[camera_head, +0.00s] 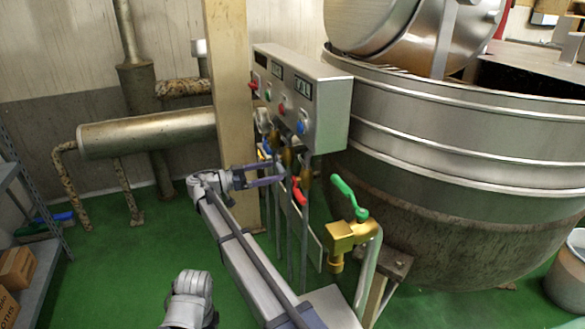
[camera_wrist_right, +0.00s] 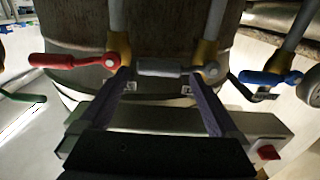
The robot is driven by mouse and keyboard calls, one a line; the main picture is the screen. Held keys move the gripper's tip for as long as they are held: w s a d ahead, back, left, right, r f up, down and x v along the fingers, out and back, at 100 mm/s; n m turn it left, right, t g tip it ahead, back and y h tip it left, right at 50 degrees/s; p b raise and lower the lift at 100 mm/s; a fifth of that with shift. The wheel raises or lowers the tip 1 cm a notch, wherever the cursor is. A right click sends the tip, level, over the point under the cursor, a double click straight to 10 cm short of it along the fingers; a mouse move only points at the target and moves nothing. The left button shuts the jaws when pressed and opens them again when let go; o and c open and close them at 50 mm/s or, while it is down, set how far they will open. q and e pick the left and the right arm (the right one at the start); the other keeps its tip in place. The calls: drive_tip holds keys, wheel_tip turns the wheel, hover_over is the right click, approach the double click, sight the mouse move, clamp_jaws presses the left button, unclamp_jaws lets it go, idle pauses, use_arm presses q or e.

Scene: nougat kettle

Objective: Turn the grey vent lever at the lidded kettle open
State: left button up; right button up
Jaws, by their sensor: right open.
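The grey vent lever (camera_wrist_right: 160,67) lies level in the right wrist view, on a brass valve on an upright pipe. My right gripper (camera_wrist_right: 159,80) is open, with one dark finger near each end of the lever; whether either touches it I cannot tell. In the head view my right gripper (camera_head: 283,174) reaches in at the pipes below the control box, and the grey lever is not clear there. The large steel kettle (camera_head: 450,135) stands at the right with a round metal lid (camera_head: 370,25) above its rim. My left gripper is not in view.
A red lever (camera_wrist_right: 75,60) and a blue lever (camera_wrist_right: 262,78) flank the grey one closely. A control box (camera_head: 325,105) hangs above the pipes. A brass tap with a green handle (camera_head: 348,196) stands to the right, and a beige post (camera_head: 232,80) behind.

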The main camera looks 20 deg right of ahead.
drive_tip(key=d, duration=0.7)
drive_tip(key=shift+w, duration=0.1)
clamp_jaws()
idle(0.7)
